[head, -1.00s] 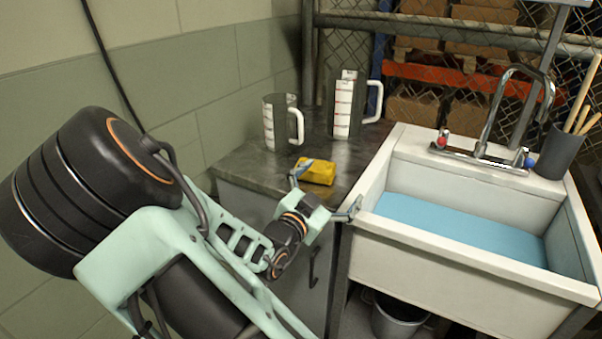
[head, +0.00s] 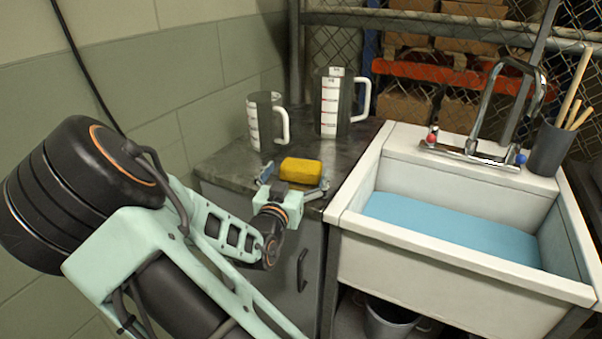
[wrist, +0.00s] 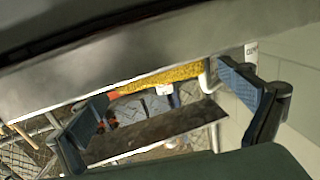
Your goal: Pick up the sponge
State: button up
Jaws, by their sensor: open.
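The yellow sponge (head: 300,170) lies on the dark metal counter (head: 225,167), near its front edge. It also shows as a thin yellow strip in the wrist view (wrist: 165,76). My gripper (head: 297,183) is open at the counter's front edge, just in front of the sponge. Its fingers are spread to the left and right of the sponge's near side, and nothing is between them that I can see held. In the wrist view my gripper (wrist: 170,105) shows both fingers wide apart, with the sponge beyond and between them.
Two measuring jugs stand behind the sponge, a smaller one (head: 266,122) and a larger one (head: 337,103). The white sink (head: 440,252) with blue inside is to the right. A dark cup with sticks (head: 551,149) stands at the sink's back corner. A wall is on the left.

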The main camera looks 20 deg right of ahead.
aim_at(301, 164)
jog(key=shift+x, duration=1.5)
jog(key=shift+c, duration=0.4)
jog(key=c, duration=0.9)
jog(key=shift+c, duration=0.2)
jog(key=shift+r, duration=0.2)
